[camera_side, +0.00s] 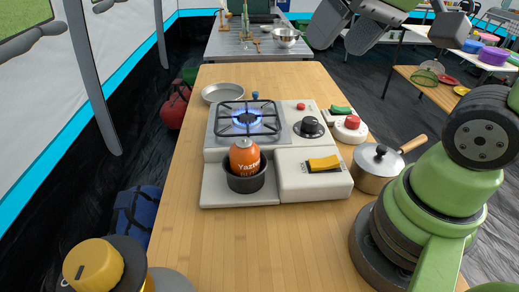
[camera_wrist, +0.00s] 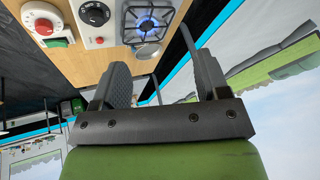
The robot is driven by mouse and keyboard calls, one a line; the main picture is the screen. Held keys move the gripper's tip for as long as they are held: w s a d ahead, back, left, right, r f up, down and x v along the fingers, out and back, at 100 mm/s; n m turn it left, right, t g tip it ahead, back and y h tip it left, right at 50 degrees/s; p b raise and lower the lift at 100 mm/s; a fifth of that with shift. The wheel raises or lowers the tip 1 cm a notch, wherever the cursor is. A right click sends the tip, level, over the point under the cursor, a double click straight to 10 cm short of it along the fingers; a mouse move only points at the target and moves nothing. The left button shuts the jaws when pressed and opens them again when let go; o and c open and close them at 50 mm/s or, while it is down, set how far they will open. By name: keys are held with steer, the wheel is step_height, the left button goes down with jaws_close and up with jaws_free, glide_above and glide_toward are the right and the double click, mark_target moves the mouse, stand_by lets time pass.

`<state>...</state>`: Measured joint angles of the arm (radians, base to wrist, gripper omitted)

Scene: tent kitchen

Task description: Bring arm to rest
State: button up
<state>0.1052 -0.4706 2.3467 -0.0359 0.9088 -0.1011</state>
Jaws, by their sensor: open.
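My gripper (camera_side: 352,28) is at the top right of the side view, raised above the far end of the table, with its jaws apart and nothing between them. In the wrist view my gripper (camera_wrist: 165,85) also shows open and empty. My green arm (camera_side: 455,185) rises from its base at the right of the wooden table (camera_side: 300,245). The camp stove (camera_side: 290,165) stands on the table, with a blue flame burning under its black grate (camera_side: 247,118). An orange gas canister (camera_side: 244,157) stands upright in the black cup at the stove's front.
A lidded pot (camera_side: 375,168) with a wooden handle stands close to my arm's base. A timer with a red knob (camera_side: 351,123) sits beside the stove. A metal plate (camera_side: 222,93) lies behind it. A yellow-knobbed thing (camera_side: 93,265) is at front left. The table's front middle is clear.

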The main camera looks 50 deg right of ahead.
steer(key=shift+t+y, duration=0.4)
steer(key=shift+t, duration=0.4)
steer(key=s+a, duration=0.1)
steer(key=s, duration=0.1)
steer(key=s+a, duration=0.1)
steer(key=s, duration=0.1)
steer(key=shift+s+a+r, duration=0.1)
steer(key=shift+a, duration=0.1)
